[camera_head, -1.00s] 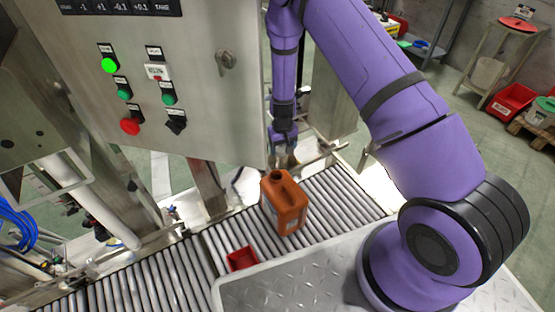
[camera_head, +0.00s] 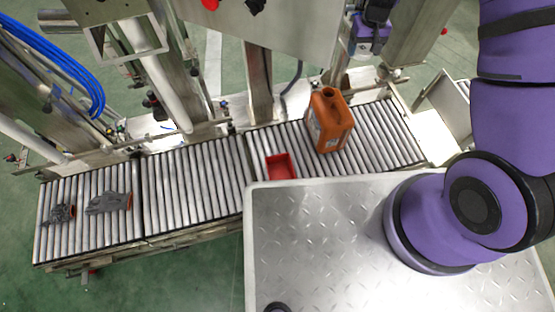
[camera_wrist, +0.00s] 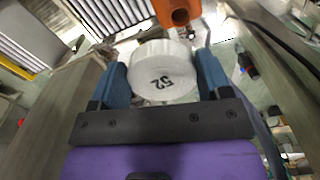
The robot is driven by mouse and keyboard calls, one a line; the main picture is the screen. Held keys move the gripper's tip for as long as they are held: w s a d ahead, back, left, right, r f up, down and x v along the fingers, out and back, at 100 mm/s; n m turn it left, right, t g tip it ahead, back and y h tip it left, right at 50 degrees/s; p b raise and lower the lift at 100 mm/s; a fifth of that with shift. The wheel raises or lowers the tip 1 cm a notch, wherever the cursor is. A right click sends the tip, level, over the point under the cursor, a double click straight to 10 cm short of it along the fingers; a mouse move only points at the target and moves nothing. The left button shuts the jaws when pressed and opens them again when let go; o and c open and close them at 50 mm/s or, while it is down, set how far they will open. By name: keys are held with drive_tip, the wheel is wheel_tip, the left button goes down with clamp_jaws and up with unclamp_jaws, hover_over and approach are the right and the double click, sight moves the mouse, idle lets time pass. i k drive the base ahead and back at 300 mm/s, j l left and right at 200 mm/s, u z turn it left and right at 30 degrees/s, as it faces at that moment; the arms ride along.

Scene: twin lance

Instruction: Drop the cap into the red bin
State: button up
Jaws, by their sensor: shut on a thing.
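The cap (camera_wrist: 165,57) is a thick white disc marked "52". In the wrist view it sits between the blue fingers of my gripper (camera_wrist: 162,80), which is shut on it. In the head view my wrist is at the top, behind the orange canister, and the fingers and cap cannot be made out. The red bin (camera_head: 281,167) is a small open tray on the roller conveyor, left of the canister and against the metal plate's edge. My gripper is up and to the right of it, well apart.
An orange canister (camera_head: 329,122) stands upright on the conveyor with its neck open; it also shows in the wrist view (camera_wrist: 177,11). Grey parts (camera_head: 108,203) lie on the left rollers. A steel control cabinet (camera_head: 285,22) and posts stand behind. Middle rollers (camera_head: 195,182) are clear.

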sight(275, 175)
drive_tip(key=k+j, duration=0.6)
drive_tip(key=k+j+z, duration=0.1)
drive_tip(key=k+j, duration=0.45)
drive_tip(key=k, duration=0.2)
drive_tip(key=i+j+z, duration=0.1)
drive_tip(key=i, duration=0.5)
